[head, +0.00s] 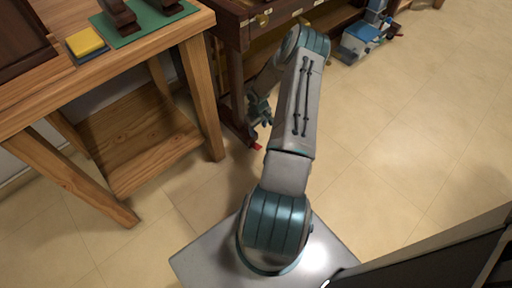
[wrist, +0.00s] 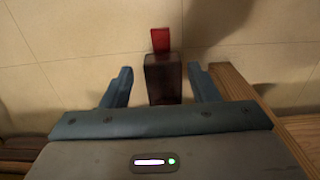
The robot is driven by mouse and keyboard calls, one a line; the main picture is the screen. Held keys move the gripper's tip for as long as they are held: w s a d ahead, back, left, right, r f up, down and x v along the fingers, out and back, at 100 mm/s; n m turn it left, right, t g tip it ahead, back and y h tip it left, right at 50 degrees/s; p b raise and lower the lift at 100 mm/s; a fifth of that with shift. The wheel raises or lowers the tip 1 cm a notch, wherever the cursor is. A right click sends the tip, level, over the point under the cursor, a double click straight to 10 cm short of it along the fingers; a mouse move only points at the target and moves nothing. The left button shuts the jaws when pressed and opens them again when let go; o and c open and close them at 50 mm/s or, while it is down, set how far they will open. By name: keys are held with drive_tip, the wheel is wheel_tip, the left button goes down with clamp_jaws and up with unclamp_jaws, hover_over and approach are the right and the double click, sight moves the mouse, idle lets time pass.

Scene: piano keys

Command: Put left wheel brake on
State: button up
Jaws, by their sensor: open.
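A small red brake tab (head: 257,146) sticks out near the floor at the foot of a dark wooden leg in the head view. In the wrist view the red tab (wrist: 160,40) lies beyond a dark brown block (wrist: 163,78), which seems to be the leg's lower end. My gripper (head: 262,112) is above the tab, close to the leg. In the wrist view my gripper (wrist: 160,71) is open, with one finger on each side of the block. It holds nothing. The wheel itself cannot be made out.
A wooden table (head: 185,32) with a lower shelf stands to the left, its leg near my arm. The dark piano-like desk (head: 233,12) rises behind my gripper. The tiled floor (head: 415,110) on the right is free.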

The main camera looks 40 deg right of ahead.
sight(258, 147)
wheel_tip(258, 147, down, 14)
drive_tip(key=b, duration=0.5)
drive_tip(key=shift+f, duration=0.1)
drive_tip(key=c, duration=1)
